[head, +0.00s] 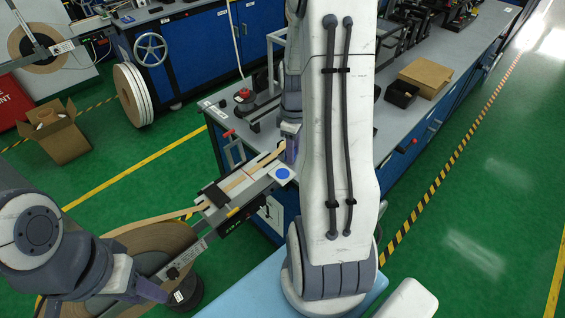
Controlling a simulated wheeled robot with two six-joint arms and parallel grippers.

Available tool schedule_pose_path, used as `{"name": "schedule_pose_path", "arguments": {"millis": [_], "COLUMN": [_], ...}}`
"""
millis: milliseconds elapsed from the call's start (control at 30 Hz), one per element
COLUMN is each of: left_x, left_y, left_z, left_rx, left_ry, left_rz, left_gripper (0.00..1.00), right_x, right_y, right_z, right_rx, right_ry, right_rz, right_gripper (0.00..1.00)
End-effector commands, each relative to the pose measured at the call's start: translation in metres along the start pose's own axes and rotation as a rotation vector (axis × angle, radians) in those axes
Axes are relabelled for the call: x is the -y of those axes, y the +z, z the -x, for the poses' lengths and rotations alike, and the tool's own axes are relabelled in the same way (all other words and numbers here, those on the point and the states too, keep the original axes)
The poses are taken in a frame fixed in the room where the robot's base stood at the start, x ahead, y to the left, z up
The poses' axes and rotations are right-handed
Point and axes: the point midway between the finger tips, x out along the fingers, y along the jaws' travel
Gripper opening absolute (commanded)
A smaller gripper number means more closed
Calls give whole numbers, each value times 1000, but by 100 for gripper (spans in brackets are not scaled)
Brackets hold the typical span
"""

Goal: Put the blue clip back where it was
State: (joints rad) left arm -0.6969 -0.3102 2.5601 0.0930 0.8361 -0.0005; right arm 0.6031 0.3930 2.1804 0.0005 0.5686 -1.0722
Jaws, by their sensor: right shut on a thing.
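My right gripper (290,132) hangs at the far end of the tape feed track (245,187), partly hidden by my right arm. It is shut on a small blue-violet piece, apparently the blue clip (291,151); its outline is hard to make out. The piece is close to the end of the tan tape (268,160), and I cannot tell whether they touch. My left gripper (181,296) is low at the left, by the tape reel (150,240); its fingers are too small and covered to read.
A white plate with a blue disc (283,173) sits beside the track. The grey bench (395,125) carries a black bin (401,93) and a cardboard box (426,76). A red-topped device (244,95) stands behind the track. An open carton (58,135) is on the green floor.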

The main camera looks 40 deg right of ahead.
Motion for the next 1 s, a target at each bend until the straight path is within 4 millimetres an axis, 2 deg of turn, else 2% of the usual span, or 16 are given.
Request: {"name": "schedule_pose_path", "arguments": {"millis": [100,200,533,933,967,1000], "left_x": [0,0,-1,0,-1,-1], "left_y": [0,0,-1,0,0,0], "left_z": [4,5,11,8,9,9], "left_rx": [0,0,0,0,0,0], "left_ry": [0,0,0,0,0,0], "left_rz": [0,0,0,0,0,0], "left_gripper": [40,40,40,40,40,40], "right_x": [9,13,14,13,13,13], "right_y": [-16,-21,-23,-23,-23,-23], "right_z": [-10,-14,-53,-59,-58,-58], "right_rx": [1,1,1,0,-1,0], "right_ry": [-2,-1,-2,1,1,1], "right_rz": [4,2,2,2,2,2], "right_gripper": [0,0,0,0,48,63]}}
